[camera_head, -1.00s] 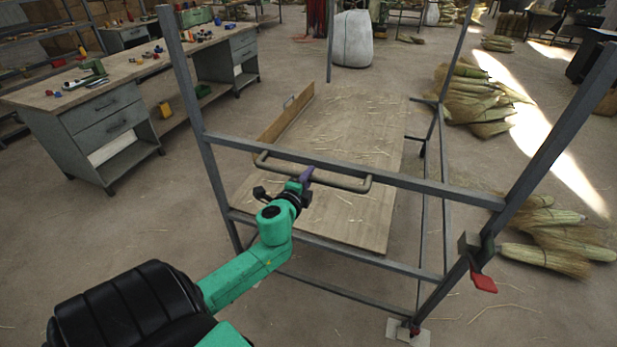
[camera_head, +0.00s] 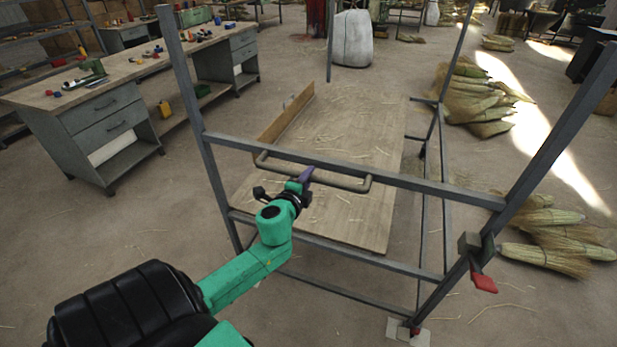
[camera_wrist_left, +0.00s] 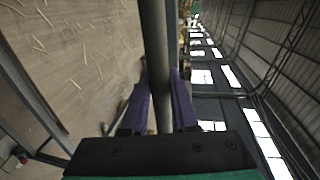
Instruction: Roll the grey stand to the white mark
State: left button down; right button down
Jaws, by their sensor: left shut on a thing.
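The grey stand (camera_head: 350,179) is a tall metal frame around a wooden deck (camera_head: 340,215) strewn with straw. A bent grey handle (camera_head: 345,183) runs along its near side. My left gripper (camera_head: 304,180) is shut on this handle; in the left wrist view its purple fingers (camera_wrist_left: 160,103) lie on both sides of the bar (camera_wrist_left: 157,50). A white mark (camera_head: 396,330) shows on the floor at the stand's near right foot, which covers part of it. Whether the foot is centred on it I cannot tell. My right gripper is not in view.
A red pedal or lever (camera_head: 484,283) sits on the stand's right post. Broom bundles (camera_head: 545,240) lie on the floor at the right, with more (camera_head: 475,95) behind. A workbench (camera_head: 110,120) stands at the left. A white sack (camera_head: 352,40) stands behind the stand.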

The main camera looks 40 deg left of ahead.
pick_arm(q)
jog(key=shift+s+d+f, duration=0.25)
jog(key=shift+s+f, duration=0.2)
jog(key=shift+s, duration=0.05)
jog(key=shift+s+d+r, duration=0.15)
jog(key=shift+s+r, duration=0.2)
jog(key=shift+s, duration=0.2)
jog(key=c, duration=1)
grip_release()
jog(key=shift+s+r, duration=0.1)
jog(key=shift+s, duration=0.1)
jog(key=o, duration=0.3)
jog(key=shift+w, duration=0.15)
jog(key=b+v, duration=0.2)
jog(key=v, duration=1.1)
jog(key=shift+s+d+r, duration=0.1)
jog(key=shift+s+d, duration=0.05)
jog(key=shift+s, duration=0.15)
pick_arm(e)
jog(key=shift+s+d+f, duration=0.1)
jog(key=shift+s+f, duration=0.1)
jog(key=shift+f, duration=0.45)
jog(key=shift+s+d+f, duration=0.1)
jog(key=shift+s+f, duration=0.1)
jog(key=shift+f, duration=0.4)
